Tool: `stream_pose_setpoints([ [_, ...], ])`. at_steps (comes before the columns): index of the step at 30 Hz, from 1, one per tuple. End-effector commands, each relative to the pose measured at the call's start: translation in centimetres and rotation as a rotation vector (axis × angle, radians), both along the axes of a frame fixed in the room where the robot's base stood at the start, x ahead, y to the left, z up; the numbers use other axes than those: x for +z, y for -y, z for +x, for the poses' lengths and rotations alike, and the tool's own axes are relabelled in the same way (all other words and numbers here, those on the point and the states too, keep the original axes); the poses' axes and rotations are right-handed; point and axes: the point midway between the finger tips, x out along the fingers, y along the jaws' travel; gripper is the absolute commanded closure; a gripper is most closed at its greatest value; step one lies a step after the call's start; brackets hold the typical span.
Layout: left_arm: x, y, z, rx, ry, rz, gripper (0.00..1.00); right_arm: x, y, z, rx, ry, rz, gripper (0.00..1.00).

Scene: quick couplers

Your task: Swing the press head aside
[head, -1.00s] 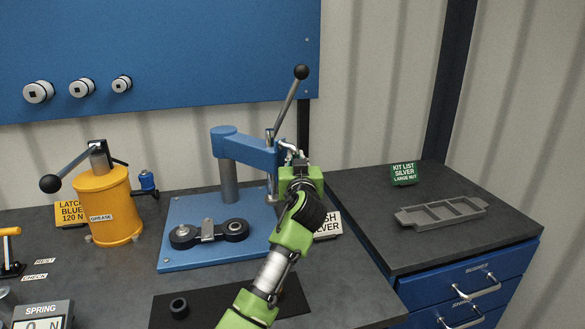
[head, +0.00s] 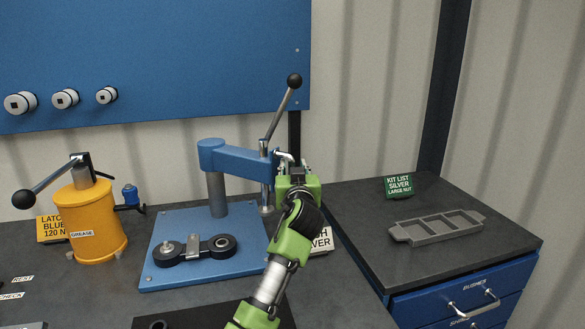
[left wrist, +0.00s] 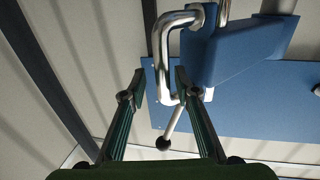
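The blue press head (head: 240,160) reaches right from its grey column (head: 217,194) over the blue base plate (head: 165,270). A bent metal handle (head: 284,156) sticks out at its right end. The handle shows large in the left wrist view (left wrist: 160,50), beside the blue head (left wrist: 225,45). My left gripper (left wrist: 160,86) is open, with one finger on each side of the handle's lower bend and gaps visible. In the head view my left gripper (head: 292,165) is at the handle, its fingertips partly hidden. My right gripper is not in view.
A press lever (head: 282,112) with a black ball rises above the head. A link with two black rings (head: 194,249) lies on the plate. A yellow grease pot (head: 92,215) stands left. A grey tray (head: 437,227) and green sign (head: 398,187) are on the right bench.

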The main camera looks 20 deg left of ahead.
Motion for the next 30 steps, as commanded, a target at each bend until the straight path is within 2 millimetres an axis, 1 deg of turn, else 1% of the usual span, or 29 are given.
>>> stream_pose_setpoints([
  [8, 0.0, -0.1, -0.1, 0.003, 0.0, 0.001, 0.72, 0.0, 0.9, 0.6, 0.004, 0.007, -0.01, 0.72],
  [11, 0.0, 0.1, -0.5, 0.003, 0.001, 0.0, 0.72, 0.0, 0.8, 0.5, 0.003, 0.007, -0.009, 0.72],
  [13, 0.0, 0.4, -1.1, 0.002, 0.001, -0.001, 0.72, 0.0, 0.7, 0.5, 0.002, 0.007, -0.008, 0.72],
  [17, -0.1, 1.2, -3.0, 0.001, 0.001, -0.002, 0.72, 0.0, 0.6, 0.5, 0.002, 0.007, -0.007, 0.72],
  [24, -0.1, 3.1, -7.3, -0.001, 0.001, -0.002, 0.72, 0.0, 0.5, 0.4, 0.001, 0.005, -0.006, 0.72],
  [27, -0.1, 3.7, -8.9, 0.001, 0.0, -0.002, 0.72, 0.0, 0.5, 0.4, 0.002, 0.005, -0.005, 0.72],
  [30, -0.1, 4.2, -10.0, 0.0, -0.001, -0.001, 0.72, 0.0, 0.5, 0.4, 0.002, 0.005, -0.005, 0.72],
])
